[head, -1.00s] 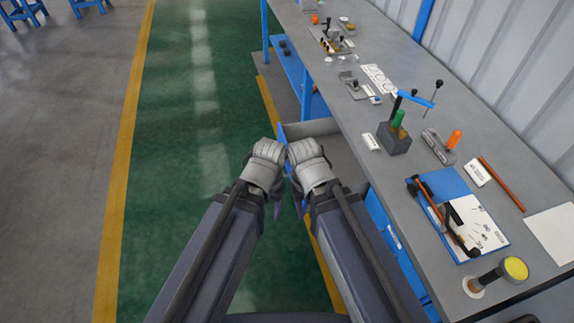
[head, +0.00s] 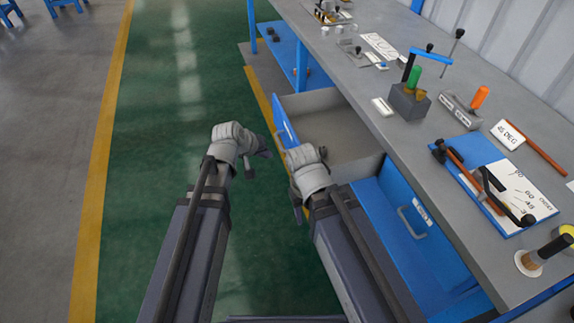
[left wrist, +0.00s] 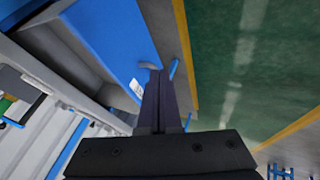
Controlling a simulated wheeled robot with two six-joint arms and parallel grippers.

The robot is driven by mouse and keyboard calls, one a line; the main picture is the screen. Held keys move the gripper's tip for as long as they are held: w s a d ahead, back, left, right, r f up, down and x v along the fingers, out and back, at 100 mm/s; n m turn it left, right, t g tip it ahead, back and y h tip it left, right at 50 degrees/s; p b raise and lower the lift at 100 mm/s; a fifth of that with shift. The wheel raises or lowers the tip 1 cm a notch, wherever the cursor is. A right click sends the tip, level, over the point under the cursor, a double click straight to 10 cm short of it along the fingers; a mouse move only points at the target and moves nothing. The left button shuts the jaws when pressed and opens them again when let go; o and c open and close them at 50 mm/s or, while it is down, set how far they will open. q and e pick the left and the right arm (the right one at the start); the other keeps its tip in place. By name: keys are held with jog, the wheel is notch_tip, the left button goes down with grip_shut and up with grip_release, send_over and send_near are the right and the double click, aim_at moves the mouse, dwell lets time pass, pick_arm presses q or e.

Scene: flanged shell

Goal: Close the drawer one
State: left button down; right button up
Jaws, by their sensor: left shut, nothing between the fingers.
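The open drawer (head: 325,135) sticks out from under the workbench, with a blue front panel (head: 284,122) and an empty-looking grey interior. Its blue front also shows in the left wrist view (left wrist: 112,38), with a white label and a handle (left wrist: 150,66). My left gripper (head: 258,158) is shut and empty, outside the drawer to the left of its front. In the left wrist view its closed fingers (left wrist: 160,84) point towards the handle; I cannot tell whether they touch. My right gripper (head: 298,208) is beside the drawer's near corner, mostly hidden by its own wrist.
The grey workbench (head: 440,160) runs along the right, holding a clamp block (head: 408,102), a blue board (head: 478,150) and other tools. A closed blue drawer (head: 400,205) with a handle sits nearer me. The green floor (head: 160,150) at left is clear.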

pick_arm(q)
jog(key=shift+w+a+f, duration=0.15)
jog(key=shift+w+f, duration=0.05)
jog(key=shift+w, duration=0.3)
jog(key=w+d+f+b, duration=0.6)
jog(key=d+f+b, duration=0.1)
jog(key=f+b, duration=0.1)
jog(key=shift+w+d, duration=0.15)
jog(key=shift+d, duration=0.05)
dwell(0.3)
